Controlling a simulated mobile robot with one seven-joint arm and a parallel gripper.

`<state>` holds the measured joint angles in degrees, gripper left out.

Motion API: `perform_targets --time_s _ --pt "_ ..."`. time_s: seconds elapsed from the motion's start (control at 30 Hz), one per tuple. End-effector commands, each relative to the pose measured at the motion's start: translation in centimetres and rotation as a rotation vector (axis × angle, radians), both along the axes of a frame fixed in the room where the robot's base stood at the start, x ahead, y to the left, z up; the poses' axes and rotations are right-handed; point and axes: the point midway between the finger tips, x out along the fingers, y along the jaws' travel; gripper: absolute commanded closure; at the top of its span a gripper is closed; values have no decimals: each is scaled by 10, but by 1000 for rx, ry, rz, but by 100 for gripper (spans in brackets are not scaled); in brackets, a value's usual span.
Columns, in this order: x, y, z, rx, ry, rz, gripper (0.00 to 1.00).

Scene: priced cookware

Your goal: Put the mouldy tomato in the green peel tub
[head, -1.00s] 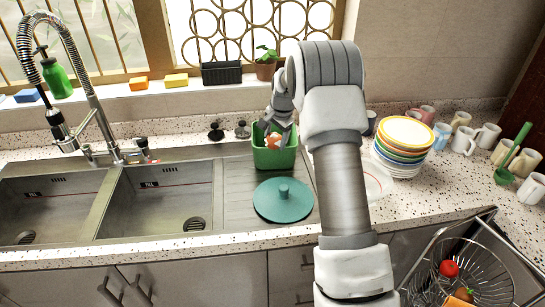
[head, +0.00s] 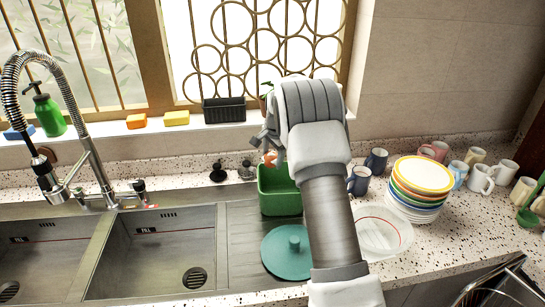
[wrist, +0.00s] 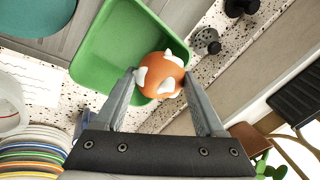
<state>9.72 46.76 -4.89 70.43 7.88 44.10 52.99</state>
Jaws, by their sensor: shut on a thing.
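The mouldy tomato (wrist: 160,75), orange-red with white patches, is held between the two fingers of my gripper (wrist: 163,84). In the head view the tomato (head: 270,158) is a small orange patch just under my gripper (head: 271,150), partly hidden by the fingers. The green peel tub (head: 280,203) stands on the counter by the sink, directly below. In the wrist view the tub (wrist: 110,45) is open, its visible floor is empty, and the tomato overlaps its rim. The tomato appears to be above the tub, apart from its floor.
A teal round lid (head: 286,260) lies in front of the tub. A clear bowl (head: 385,235), a stack of coloured plates (head: 420,185) and several mugs (head: 480,178) stand to the right. The sink (head: 160,250) is on the left, and dark knobs (head: 218,174) are behind it.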

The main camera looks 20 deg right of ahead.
Motion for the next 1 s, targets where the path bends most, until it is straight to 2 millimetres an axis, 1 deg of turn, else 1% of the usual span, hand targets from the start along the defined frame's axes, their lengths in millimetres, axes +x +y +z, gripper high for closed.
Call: perform_targets --time_s 0.03,0.8,1.0 --pt "0 0 -8 1 1 0 88" --pt "-1 0 -115 1 1 -1 88" --pt "0 0 -138 1 0 0 88"
